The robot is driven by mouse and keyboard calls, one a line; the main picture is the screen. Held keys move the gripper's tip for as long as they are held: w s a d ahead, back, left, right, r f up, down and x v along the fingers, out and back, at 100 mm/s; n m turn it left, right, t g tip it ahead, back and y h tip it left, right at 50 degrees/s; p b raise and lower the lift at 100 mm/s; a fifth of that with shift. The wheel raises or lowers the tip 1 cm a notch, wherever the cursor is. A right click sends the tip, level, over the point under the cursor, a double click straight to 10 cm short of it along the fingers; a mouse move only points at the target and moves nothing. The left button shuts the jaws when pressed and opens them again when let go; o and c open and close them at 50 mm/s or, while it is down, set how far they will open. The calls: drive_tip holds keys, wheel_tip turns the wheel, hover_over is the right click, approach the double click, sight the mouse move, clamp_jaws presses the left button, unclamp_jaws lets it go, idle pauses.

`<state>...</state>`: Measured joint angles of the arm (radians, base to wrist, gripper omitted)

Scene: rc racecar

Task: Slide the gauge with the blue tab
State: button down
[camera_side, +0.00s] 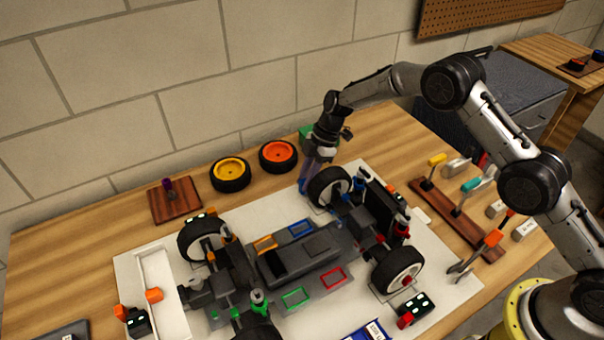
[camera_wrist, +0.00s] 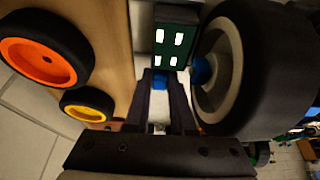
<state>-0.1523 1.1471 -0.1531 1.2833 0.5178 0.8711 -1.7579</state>
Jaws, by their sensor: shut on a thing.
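The gauge (camera_wrist: 174,46), a dark box with white lit marks, lies just ahead of my gripper in the wrist view. Its blue tab (camera_wrist: 159,83) sits between my two fingertips. My gripper (camera_wrist: 161,90) is shut on this tab. In the side view my gripper (camera_side: 306,184) points down at the back of the car, beside a white-rimmed wheel (camera_side: 321,187). The gauge itself is hard to make out there behind the fingers.
The large car wheel (camera_wrist: 240,75) with a blue hub (camera_wrist: 201,71) stands close to the right of my fingers. A loose orange wheel (camera_side: 278,156) and yellow wheel (camera_side: 230,174) lie at the back. A tool rack (camera_side: 445,210) stands at right.

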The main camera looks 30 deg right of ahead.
drive_tip(key=shift+s, duration=0.55)
